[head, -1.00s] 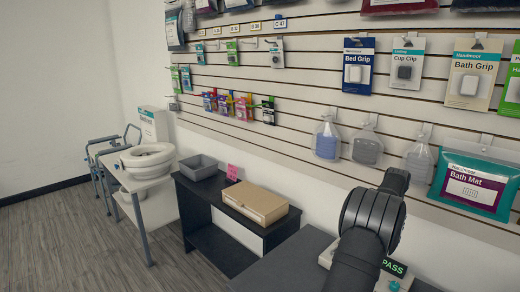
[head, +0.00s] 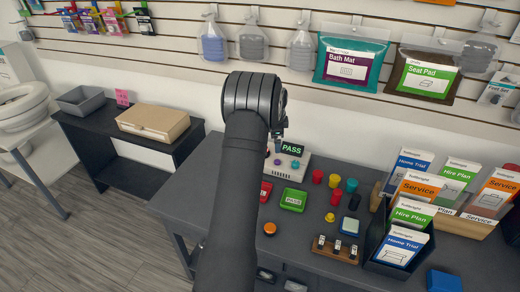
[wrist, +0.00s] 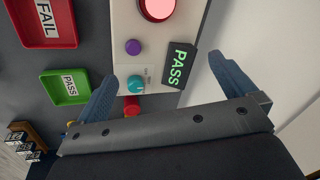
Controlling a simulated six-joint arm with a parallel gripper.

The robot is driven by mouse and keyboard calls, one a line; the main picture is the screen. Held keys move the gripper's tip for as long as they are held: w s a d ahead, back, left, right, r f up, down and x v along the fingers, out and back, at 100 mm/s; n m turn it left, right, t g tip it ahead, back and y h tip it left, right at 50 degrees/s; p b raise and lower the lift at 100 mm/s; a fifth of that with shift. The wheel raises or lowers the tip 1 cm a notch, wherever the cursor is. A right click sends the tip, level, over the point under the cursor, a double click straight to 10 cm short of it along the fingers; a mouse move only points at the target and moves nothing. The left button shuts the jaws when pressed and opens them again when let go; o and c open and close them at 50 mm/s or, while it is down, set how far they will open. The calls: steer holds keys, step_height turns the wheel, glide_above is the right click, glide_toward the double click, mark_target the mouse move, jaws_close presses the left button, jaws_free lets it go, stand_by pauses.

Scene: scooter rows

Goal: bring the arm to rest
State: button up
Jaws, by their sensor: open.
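My gripper (wrist: 163,72) is open and empty in the wrist view, its two blue fingers spread above the bench beside a pale control box (wrist: 128,40). The box has a lit red round button (wrist: 157,8), a purple knob (wrist: 133,47), a teal knob (wrist: 135,84) and a dark display reading PASS (wrist: 179,65). In the head view my arm rises from the bottom centre and hides most of the gripper. The control box (head: 286,165) shows just right of the arm.
A green PASS tray (head: 293,200) and partly hidden red tray (head: 266,191) lie near the box. Several coloured buttons and a leaflet rack (head: 398,253) stand to the right. A cardboard box (head: 152,122) sits on a lower bench left. Bagged goods hang behind.

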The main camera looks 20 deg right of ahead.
steer(key=f+n, duration=0.1)
steer(key=a+f+n+t+h, duration=0.1)
steer(key=f+n, duration=0.1)
steer(key=f+n+t, duration=0.1)
steer(key=f, duration=0.1)
steer(key=shift+s+a+h, duration=0.2)
steer(key=shift+a+h, duration=0.1)
steer(key=shift+a, duration=0.1)
steer(key=n, duration=0.1)
steer(key=s+a+f+n+t, duration=0.1)
steer(key=a+f+n+t+h, duration=0.1)
steer(key=n, duration=0.1)
steer(key=shift+s+a, duration=0.2)
steer(key=shift+s, duration=0.15)
steer(key=s+a+r+n+t+h, duration=0.2)
steer(key=s+a+n+t, duration=0.3)
steer(key=s+a+n, duration=0.25)
steer(key=shift+n, duration=0.45)
steer(key=x, duration=0.9)
steer(key=shift+w+d, duration=0.15)
steer(key=shift+w, duration=0.05)
steer(key=shift+s+r, duration=0.1)
steer(key=v, duration=1)
steer(key=shift+f, duration=0.25)
